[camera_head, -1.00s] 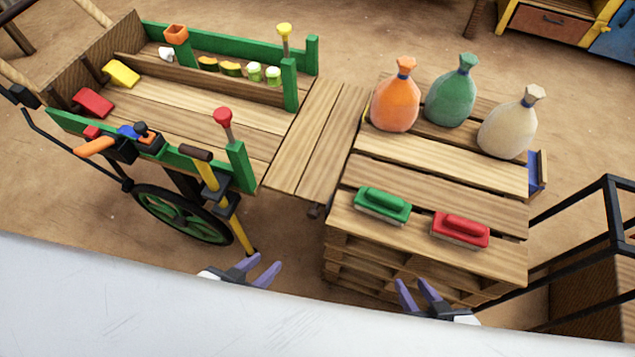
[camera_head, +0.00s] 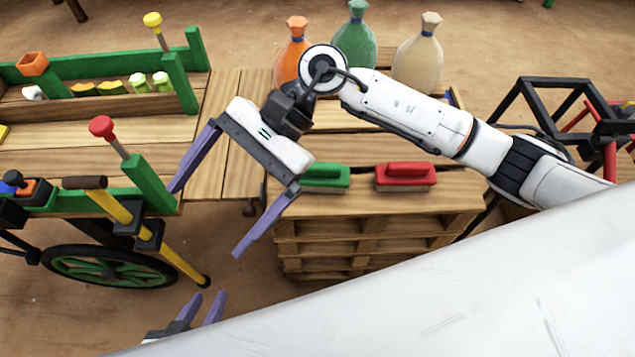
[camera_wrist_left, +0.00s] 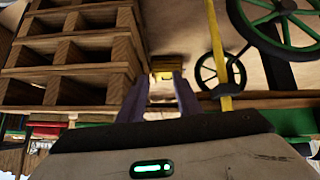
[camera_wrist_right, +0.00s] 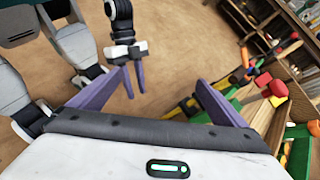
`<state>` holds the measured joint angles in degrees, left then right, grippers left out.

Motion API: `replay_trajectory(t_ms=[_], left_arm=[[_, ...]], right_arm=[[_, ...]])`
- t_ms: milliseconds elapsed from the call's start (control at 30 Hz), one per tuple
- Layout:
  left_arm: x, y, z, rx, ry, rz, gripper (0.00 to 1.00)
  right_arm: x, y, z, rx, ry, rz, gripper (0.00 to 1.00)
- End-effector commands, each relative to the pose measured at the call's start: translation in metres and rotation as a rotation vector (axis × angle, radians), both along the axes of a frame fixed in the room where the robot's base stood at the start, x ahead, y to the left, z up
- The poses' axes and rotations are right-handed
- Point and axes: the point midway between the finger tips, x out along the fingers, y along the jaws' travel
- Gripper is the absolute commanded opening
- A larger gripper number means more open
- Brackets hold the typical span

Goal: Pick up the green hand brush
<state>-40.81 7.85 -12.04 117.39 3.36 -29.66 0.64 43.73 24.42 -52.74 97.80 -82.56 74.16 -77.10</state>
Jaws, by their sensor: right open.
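The green hand brush (camera_head: 326,178) lies on the front part of the pallet-stack top, to the left of the red brush (camera_head: 405,176). Its left end is hidden behind my right gripper in the head view. My right gripper (camera_head: 205,222) is wide open and empty. Its arm reaches across from the right, and its fingers point down-left, away from the brush, over the gap between cart and pallets. My left gripper (camera_head: 207,296) is low at the bottom of the head view, open and empty. It also shows in the right wrist view (camera_wrist_right: 133,82).
Orange (camera_head: 291,58), green (camera_head: 354,42) and beige (camera_head: 417,55) sacks stand at the back of the pallets (camera_head: 450,200). A cart with green rails (camera_head: 150,180) and a yellow-shafted tool (camera_head: 180,262) are at the left. A black metal frame (camera_head: 545,100) is at the right.

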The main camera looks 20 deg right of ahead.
Motion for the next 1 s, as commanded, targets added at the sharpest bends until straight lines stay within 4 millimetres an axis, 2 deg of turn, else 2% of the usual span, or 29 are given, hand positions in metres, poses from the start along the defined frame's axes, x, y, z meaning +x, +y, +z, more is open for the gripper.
replay_trajectory(t_ms=[33,100,200,333,400,500,1000], left_arm=[[0.001,0.000,-0.009,-0.001,-0.003,-0.001,0.31],[0.002,-0.001,-0.012,-0.002,-0.006,-0.003,0.31],[0.003,-0.001,-0.014,-0.005,-0.012,-0.004,0.31],[0.003,-0.002,-0.016,-0.005,-0.011,-0.006,0.31],[0.003,-0.002,-0.017,-0.005,-0.010,-0.006,0.31],[0.003,-0.002,-0.017,-0.006,-0.011,-0.007,0.31],[0.002,-0.003,-0.020,-0.017,-0.017,-0.002,0.31]], right_arm=[[0.020,-0.029,-0.022,-0.139,-0.159,0.087,0.96],[0.046,-0.072,-0.039,-0.329,-0.330,0.204,0.96],[0.080,-0.129,-0.043,-0.556,-0.483,0.329,0.96],[0.106,-0.178,-0.033,-0.743,-0.569,0.417,0.96],[0.112,-0.191,-0.030,-0.792,-0.584,0.439,0.96],[0.115,-0.197,-0.035,-0.815,-0.591,0.451,0.96],[0.116,-0.194,-0.102,-0.809,-0.587,0.449,0.96]])
